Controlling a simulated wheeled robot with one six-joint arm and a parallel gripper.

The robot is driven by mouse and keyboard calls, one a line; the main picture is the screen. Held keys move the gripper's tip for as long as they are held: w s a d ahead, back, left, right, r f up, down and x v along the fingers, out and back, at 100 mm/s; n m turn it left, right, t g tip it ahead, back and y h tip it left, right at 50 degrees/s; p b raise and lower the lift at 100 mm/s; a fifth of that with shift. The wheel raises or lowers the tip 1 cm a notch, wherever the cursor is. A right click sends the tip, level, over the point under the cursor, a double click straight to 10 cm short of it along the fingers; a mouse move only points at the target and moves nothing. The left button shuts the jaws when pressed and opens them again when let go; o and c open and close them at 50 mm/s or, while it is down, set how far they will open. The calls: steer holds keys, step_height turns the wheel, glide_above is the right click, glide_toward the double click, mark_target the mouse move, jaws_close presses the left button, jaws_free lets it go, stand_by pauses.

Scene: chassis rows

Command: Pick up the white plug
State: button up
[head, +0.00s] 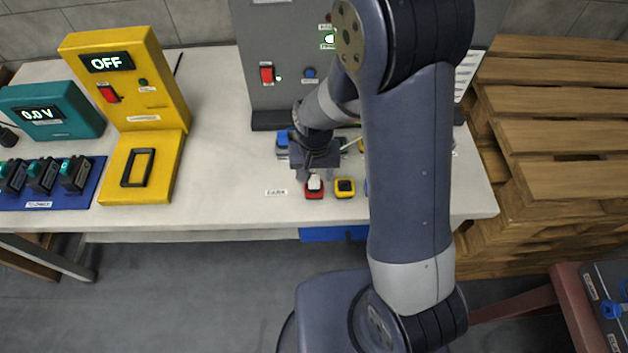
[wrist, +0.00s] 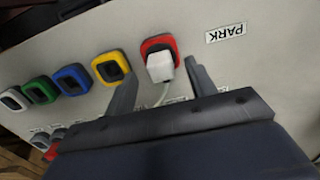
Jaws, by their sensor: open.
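The white plug (head: 314,182) sits in the red socket (head: 314,194) near the front edge of the table. In the wrist view the plug (wrist: 160,68) stands in the red-rimmed socket (wrist: 148,43), with a white cable (wrist: 164,94) running from it back under my gripper. My gripper (wrist: 162,75) is open. One finger is on each side of the plug in that view, with gaps visible; I cannot tell how far above the table the tips are. In the head view my gripper (head: 314,170) is just behind the plug, and the forearm hides part of the table.
A yellow socket (wrist: 110,67) is beside the red one, then blue (wrist: 73,79), green (wrist: 40,89) and white (wrist: 13,99) ones. A PARK label (wrist: 226,33) lies on the other side. A grey panel (head: 275,95) stands behind; a yellow unit (head: 130,85) is at left.

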steer(key=shift+a+f, duration=0.1)
steer(key=shift+f, duration=1.25)
steer(key=shift+c, duration=0.4)
steer(key=c, duration=1)
steer(key=shift+r, duration=0.15)
